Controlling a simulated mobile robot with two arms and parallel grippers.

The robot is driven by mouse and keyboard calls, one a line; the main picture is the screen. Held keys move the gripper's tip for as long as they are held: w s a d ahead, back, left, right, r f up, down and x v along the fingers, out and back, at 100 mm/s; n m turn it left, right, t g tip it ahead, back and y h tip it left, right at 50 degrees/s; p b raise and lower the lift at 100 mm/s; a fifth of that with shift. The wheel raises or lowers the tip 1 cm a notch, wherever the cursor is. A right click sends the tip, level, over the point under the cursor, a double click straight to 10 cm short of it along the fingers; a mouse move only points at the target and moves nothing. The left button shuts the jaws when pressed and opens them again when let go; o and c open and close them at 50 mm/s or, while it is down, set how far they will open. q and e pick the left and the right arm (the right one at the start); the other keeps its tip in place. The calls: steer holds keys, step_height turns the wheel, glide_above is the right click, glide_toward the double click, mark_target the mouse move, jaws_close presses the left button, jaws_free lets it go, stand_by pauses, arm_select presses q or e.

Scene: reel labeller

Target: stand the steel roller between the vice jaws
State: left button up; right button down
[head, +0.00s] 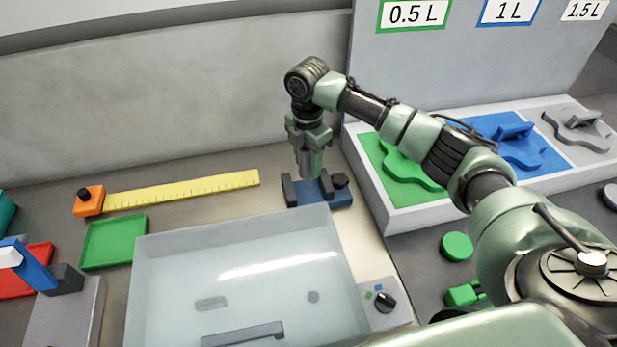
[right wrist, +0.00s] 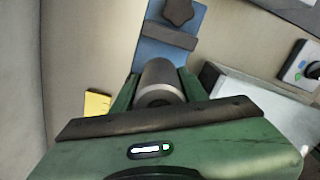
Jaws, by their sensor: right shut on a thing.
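The steel roller (head: 304,162) is a plain grey cylinder, upright in my right gripper (head: 312,160). In the right wrist view the roller (right wrist: 160,80) shows between the two green fingers, which are shut on it. The blue vice (head: 337,198) is right below, with a dark left jaw (head: 289,190) and a dark right jaw (head: 326,187). The roller's lower end appears over or in the gap between the jaws; I cannot tell whether it touches the vice. The wrist view shows part of the vice (right wrist: 174,50) and one jaw; the gripper hides the rest. My left gripper is out of view.
A clear-lidded box (head: 250,265) stands just in front of the vice, with a dial panel (head: 376,300) at its right. A yellow ruler (head: 185,192) and green tray (head: 113,243) lie left. A raised rack (head: 408,215) with coloured panels stands right. The wall is close behind.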

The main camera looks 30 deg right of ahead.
mark_target(307, 170)
step_height(307, 170, down, 3)
step_height(307, 170, down, 3)
steer(key=shift+f+p, duration=0.2)
steer(key=shift+p, duration=0.35)
steer(key=shift+f, duration=0.4)
steer(key=c, duration=0.8)
jaws_free()
steer(key=shift+f, duration=0.15)
steer(key=shift+o, duration=0.2)
step_height(307, 170, up, 12)
steer(key=b, duration=0.3)
steer(key=shift+r, duration=0.2)
